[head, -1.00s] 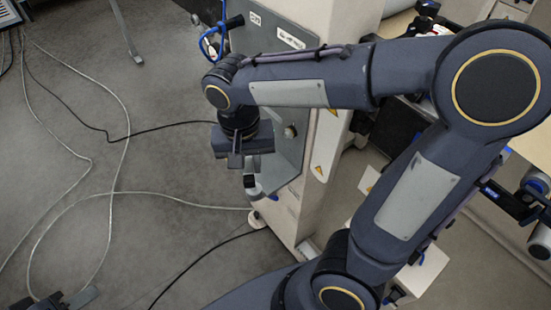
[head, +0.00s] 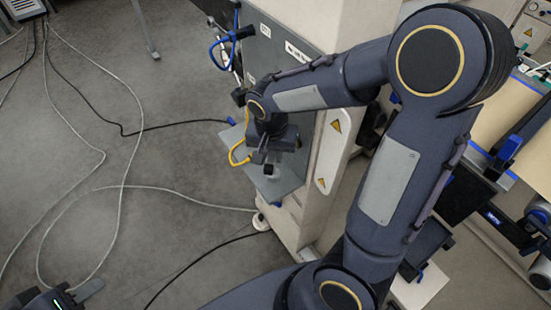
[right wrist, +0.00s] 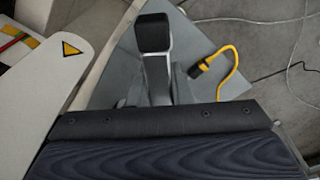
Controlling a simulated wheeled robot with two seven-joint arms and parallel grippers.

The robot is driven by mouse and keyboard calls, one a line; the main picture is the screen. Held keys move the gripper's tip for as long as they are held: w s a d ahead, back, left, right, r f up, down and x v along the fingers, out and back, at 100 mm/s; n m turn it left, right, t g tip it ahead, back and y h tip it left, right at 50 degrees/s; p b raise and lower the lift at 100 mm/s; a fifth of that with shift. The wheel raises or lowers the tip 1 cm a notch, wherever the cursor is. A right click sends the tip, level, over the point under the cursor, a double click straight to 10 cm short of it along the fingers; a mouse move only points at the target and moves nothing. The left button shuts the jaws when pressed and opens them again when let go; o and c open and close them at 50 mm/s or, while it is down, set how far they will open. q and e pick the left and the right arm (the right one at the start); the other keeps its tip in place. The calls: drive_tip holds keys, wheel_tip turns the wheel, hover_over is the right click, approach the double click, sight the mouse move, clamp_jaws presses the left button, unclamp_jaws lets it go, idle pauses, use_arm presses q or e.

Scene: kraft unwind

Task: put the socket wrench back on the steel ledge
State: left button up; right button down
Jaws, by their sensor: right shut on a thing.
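The steel ledge (head: 287,190) is a grey plate low on the side of the pale machine; it also shows in the right wrist view (right wrist: 196,52). My right gripper (head: 265,160) is over the ledge, pointing down. In the right wrist view a grey finger with a black tip (right wrist: 153,32) hides what lies behind it. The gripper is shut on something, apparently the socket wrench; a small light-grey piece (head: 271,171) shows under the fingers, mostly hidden. Whether it touches the ledge I cannot tell. My left gripper (head: 88,291) is at the lower left, its opening unclear.
A yellow cable loop with a black end (head: 236,154) lies at the ledge's left side, and in the right wrist view (right wrist: 236,72) beside the finger. A blue-and-black hose fitting (head: 235,36) sticks out above. Cables (head: 120,190) cross the grey floor at left.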

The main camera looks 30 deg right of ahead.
drive_tip(key=shift+w+d+f, duration=0.3)
drive_tip(key=shift+d+f, duration=0.1)
drive_tip(key=shift+f, duration=0.15)
drive_tip(key=f, duration=0.4)
drive_tip(key=shift+w+d, duration=0.25)
drive_tip(key=c, duration=1.3)
unclamp_jaws()
